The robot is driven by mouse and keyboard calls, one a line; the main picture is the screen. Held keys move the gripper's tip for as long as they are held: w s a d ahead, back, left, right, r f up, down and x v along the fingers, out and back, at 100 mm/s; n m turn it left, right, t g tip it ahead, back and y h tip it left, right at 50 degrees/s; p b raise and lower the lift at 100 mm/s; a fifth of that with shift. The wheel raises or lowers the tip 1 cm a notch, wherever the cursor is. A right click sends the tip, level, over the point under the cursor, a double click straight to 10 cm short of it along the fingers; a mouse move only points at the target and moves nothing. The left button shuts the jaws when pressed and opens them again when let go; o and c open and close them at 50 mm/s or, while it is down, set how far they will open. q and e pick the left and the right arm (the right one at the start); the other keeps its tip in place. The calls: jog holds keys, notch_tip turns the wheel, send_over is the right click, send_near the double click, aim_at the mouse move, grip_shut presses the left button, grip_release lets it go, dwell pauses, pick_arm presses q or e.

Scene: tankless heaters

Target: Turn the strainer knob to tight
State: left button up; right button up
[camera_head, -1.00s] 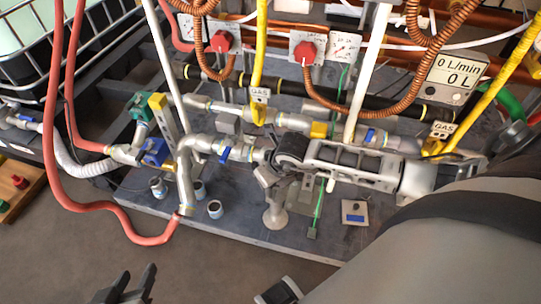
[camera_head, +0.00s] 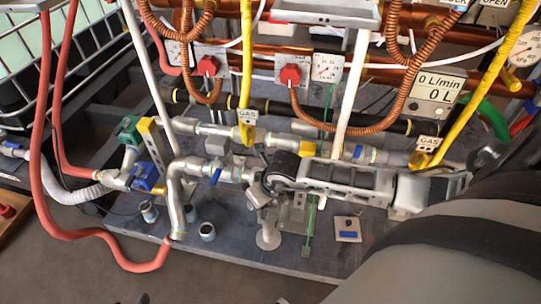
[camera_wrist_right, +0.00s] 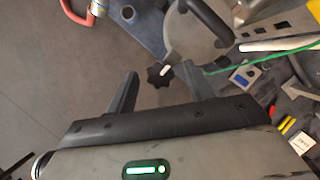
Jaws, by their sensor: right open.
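The strainer knob (camera_wrist_right: 157,76) is a black star-shaped knob with a pale mark at its upper right edge, in the right wrist view. It sits between the two dark fingers of my right gripper (camera_wrist_right: 162,82), with gaps on both sides. A grey rounded fitting (camera_wrist_right: 190,35) lies just above it. In the head view my right gripper (camera_head: 264,188) reaches in from the right to the pipework above the grey bench, and hides the knob there. My left gripper (camera_head: 143,298) shows only as a dark tip at the bottom edge.
Grey pipes with blue-handled valves (camera_head: 215,175) run left of my right gripper. Yellow gas pipes (camera_head: 246,70) and copper hoses (camera_head: 300,105) hang behind it. A red hose (camera_head: 120,255) curves round the bench's left front. The floor (camera_head: 240,280) in front is clear.

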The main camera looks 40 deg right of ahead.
pick_arm(q)
jog(key=shift+y, duration=0.3)
jog(key=r+p, duration=0.1)
jog(key=a+r+p, duration=0.1)
jog(key=r+p, duration=0.1)
jog(key=r, duration=0.1)
jog(key=shift+s+a, duration=0.2)
jog(key=shift+a, duration=0.2)
pick_arm(e)
jog(key=v, duration=1.4)
jog(key=shift+s+r, duration=0.15)
jog(key=shift+s, duration=0.05)
pick_arm(q)
jog(key=shift+f, duration=0.1)
